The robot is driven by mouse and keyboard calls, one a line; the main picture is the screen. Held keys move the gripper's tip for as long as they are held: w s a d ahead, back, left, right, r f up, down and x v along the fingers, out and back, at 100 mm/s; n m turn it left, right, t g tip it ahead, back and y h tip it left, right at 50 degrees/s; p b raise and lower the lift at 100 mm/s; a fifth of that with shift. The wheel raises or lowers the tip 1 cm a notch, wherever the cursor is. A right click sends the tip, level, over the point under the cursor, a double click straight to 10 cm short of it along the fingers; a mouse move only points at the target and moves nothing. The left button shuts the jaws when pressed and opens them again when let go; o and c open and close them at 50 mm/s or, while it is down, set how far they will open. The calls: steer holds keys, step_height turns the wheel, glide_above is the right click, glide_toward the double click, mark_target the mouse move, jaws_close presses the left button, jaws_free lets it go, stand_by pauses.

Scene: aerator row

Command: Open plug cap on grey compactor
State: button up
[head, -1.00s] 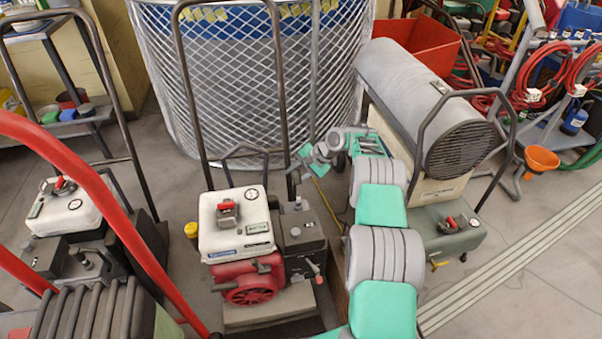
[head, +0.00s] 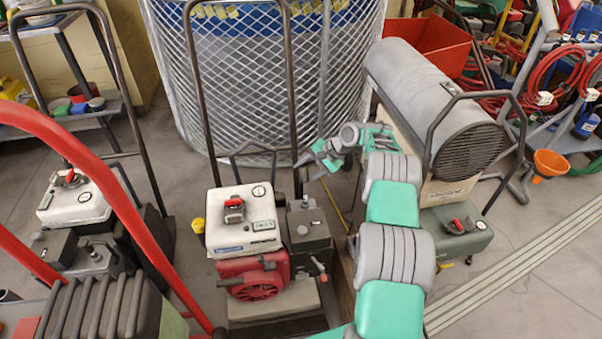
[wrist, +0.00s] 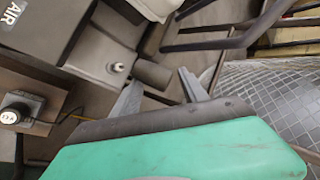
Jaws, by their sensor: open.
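In the head view the central machine (head: 245,225) has a white tank, a red engine and a dark grey side box (head: 308,238). I cannot tell for certain which machine is the grey compactor. My gripper (head: 312,163) is behind and to the right of this machine, above the floor. In the wrist view my gripper (wrist: 160,95) is open, its two grey fingers apart. A dark cylinder (wrist: 153,74) shows between and beyond the fingertips, perhaps the plug cap, with no visible contact. A small white-tipped fitting (wrist: 118,67) is left of it. A box marked AIR (wrist: 30,20) is at the upper left.
A second white-tanked machine (head: 75,205) stands at the left, behind a red handle bar (head: 100,140). A grey drum heater (head: 435,110) stands right of my arm. A wire mesh cage (head: 255,80) closes off the back. Open floor lies at the lower right.

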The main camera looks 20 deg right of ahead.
steer(key=v, duration=0.5)
steer(key=shift+s+d+r+p, duration=0.1)
steer(key=shift+r+p, duration=0.05)
steer(key=shift+p, duration=0.2)
steer(key=shift+c, duration=0.3)
